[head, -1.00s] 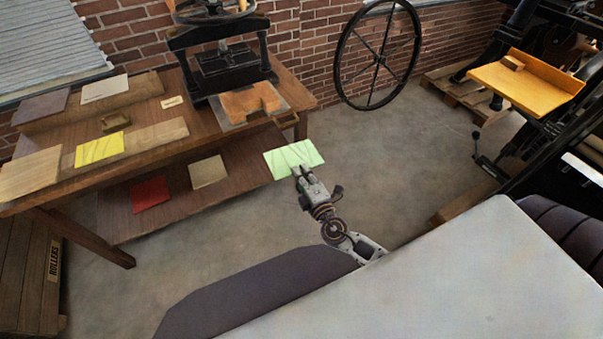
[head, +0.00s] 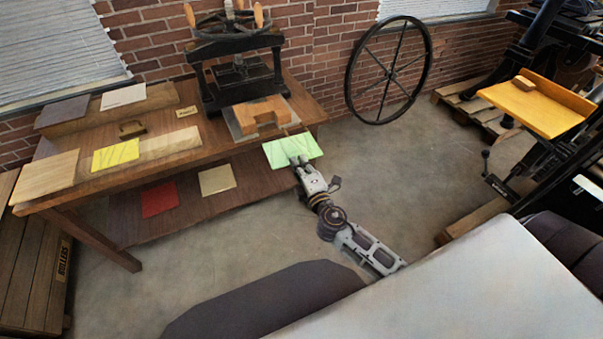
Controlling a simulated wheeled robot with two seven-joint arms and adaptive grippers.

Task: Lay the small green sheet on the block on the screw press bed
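The small green sheet (head: 292,149) is held out flat in front of the table's right front corner. My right gripper (head: 300,163) is shut on its near edge. The screw press (head: 236,72) stands at the back of the table, with a wheel on top. An orange-brown block (head: 262,114) with a notch in its front lies on the press bed (head: 236,127), which juts out toward me. The sheet is nearer to me than the block and apart from it. My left gripper is not in view.
The wooden table (head: 215,142) also bears a yellow sheet (head: 115,154), a tan sheet and other boards. Red (head: 159,198) and beige (head: 217,179) sheets lie on its lower shelf. A large spoked wheel (head: 388,70) stands by the wall. Bare floor lies right of the table.

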